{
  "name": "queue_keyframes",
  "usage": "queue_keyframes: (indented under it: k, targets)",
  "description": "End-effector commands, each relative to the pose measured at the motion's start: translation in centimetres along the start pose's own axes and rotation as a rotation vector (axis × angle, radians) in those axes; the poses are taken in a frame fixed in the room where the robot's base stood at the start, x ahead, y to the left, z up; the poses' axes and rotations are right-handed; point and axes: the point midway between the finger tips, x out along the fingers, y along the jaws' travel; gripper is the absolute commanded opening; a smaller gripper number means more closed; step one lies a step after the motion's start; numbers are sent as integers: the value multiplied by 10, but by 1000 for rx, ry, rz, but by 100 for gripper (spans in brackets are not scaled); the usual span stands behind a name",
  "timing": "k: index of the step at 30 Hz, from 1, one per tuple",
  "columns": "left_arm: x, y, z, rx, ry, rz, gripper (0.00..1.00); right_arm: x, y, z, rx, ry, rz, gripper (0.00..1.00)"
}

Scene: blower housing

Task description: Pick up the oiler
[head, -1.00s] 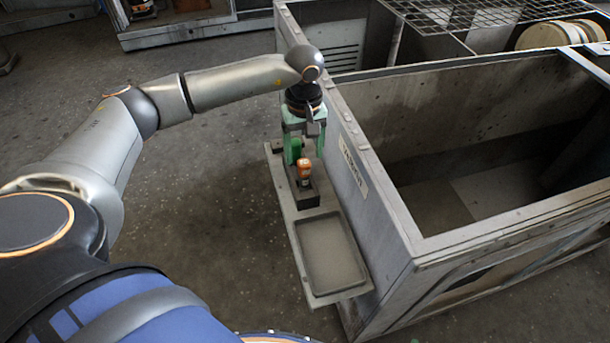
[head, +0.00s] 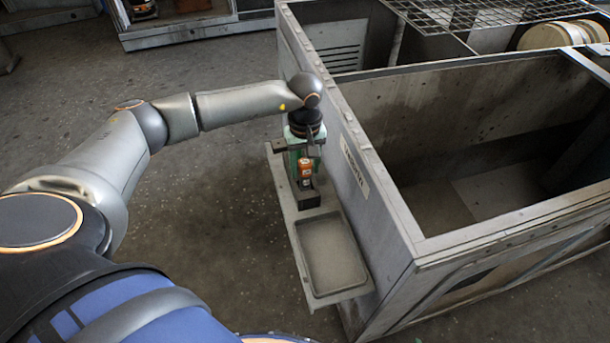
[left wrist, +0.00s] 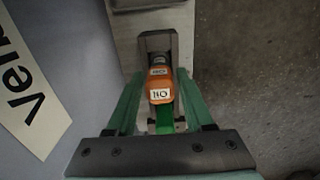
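The orange object with white labels, which I take for the oiler (head: 305,172), stands in a dark holder (head: 308,198) on the side shelf. In the left wrist view the oiler (left wrist: 160,82) shows between my fingers, with a green part (left wrist: 165,120) next to it; I cannot tell whether that belongs to it. My left gripper (head: 304,168) points down over the holder. Its green fingers (left wrist: 160,95) stand apart on both sides of the oiler, with no clear grip on it. The oiler's lower end is hidden. My right gripper is not in view.
The shelf (head: 349,293) with a shallow empty tray (head: 331,255) juts from a large open metal housing (head: 400,215). The housing wall rises close to my left gripper's right side. A wire grid (head: 465,12) lies at the back. Floor at left is clear.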

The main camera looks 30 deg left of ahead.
Motion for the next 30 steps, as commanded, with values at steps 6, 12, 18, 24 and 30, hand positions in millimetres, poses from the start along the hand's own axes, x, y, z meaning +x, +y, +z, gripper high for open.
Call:
queue_keyframes:
  k: [6, 12, 18, 24, 30]
  targets:
    - [0, 0, 0, 0, 0, 0, 26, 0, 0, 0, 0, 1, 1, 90]
    - [0, 0, 0, 0, 0, 0, 4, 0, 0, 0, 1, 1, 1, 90]
    - [0, 0, 0, 0, 0, 1, 0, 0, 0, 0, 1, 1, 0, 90]
    - [-1, 0, 0, 0, 0, 1, 0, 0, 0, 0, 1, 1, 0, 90]
    - [-3, 0, 0, 0, 1, 2, 0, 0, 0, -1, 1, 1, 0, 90]
